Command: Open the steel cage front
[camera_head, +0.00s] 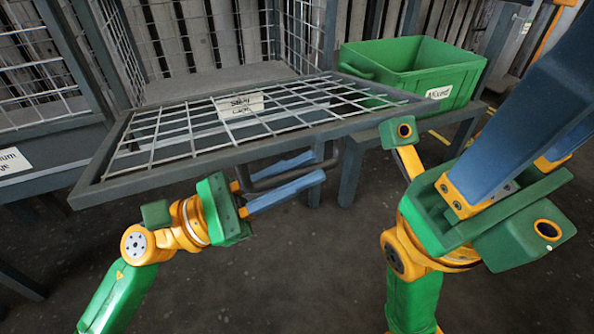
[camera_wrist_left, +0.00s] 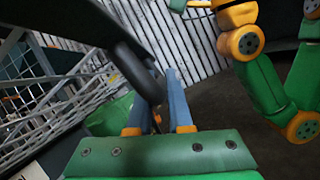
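The cage front (camera_head: 140,181) is a steel mesh panel with a grey frame. It lies swung out and down, close to horizontal, before the cage opening in the head view. A dark bar handle (camera_head: 328,163) sits under its near edge; it also shows in the left wrist view (camera_wrist_left: 135,72). My left gripper (camera_head: 318,167) is below the panel, its blue fingers apart on either side of the handle. I see a gap between them; firm contact is not clear. My right gripper (camera_head: 555,110) is raised close to the head camera, away from the panel; one finger mostly hides the other.
A green bin (camera_head: 395,81) labelled "Mixed" stands on a bench right of the cage. A white label (camera_head: 240,104) shows at the panel. Another mesh cage (camera_head: 40,70) stands at the left. The dark floor (camera_head: 300,270) between my arms is clear.

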